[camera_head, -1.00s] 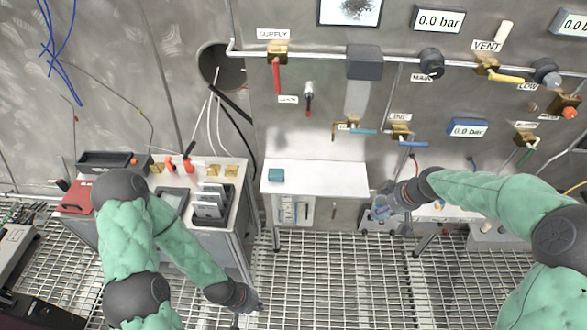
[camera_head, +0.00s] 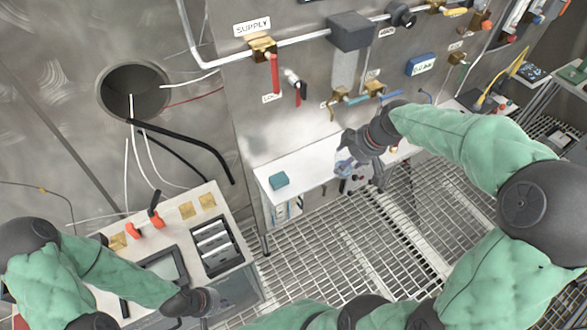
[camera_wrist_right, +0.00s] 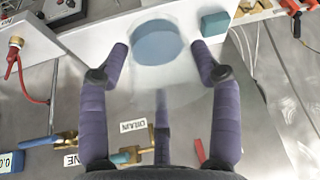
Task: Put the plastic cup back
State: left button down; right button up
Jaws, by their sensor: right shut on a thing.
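The plastic cup (camera_wrist_right: 158,44) is clear with a bluish round end and sits between the fingers of my right gripper (camera_wrist_right: 160,58) in the right wrist view. In the head view my right gripper (camera_head: 362,163) is shut on the cup (camera_head: 344,166), over the right part of the white shelf (camera_head: 318,170). The cup's outline is faint and partly hidden by the fingers there. My left gripper (camera_head: 204,302) is low at the left, beside the grey cart; its fingers are too unclear to read.
A small teal block (camera_head: 279,181) sits on the shelf's left part; it also shows in the wrist view (camera_wrist_right: 215,23). Valves and pipes line the wall above. A cart (camera_head: 225,270) with a slotted rack stands at the left. Grating floor is open in front.

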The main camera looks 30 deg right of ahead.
jog(key=shift+w+a+f, duration=0.15)
jog(key=shift+w, duration=0.25)
jog(key=w+a+f, duration=0.1)
jog(key=w+f, duration=0.2)
jog(key=w, duration=0.1)
jog(key=w+a+f, duration=0.1)
jog(key=w+f, duration=0.1)
jog(key=w, duration=0.2)
jog(key=w+a+f+b, duration=0.1)
jog(key=w+f, duration=0.2)
jog(key=w, duration=0.1)
jog(key=shift+f, duration=0.35)
jog(key=shift+w+a+f, duration=0.1)
jog(key=shift+w+f, duration=0.15)
jog(key=shift+f, duration=0.2)
jog(key=shift+f+b, duration=0.4)
jog(key=shift+f, duration=1.15)
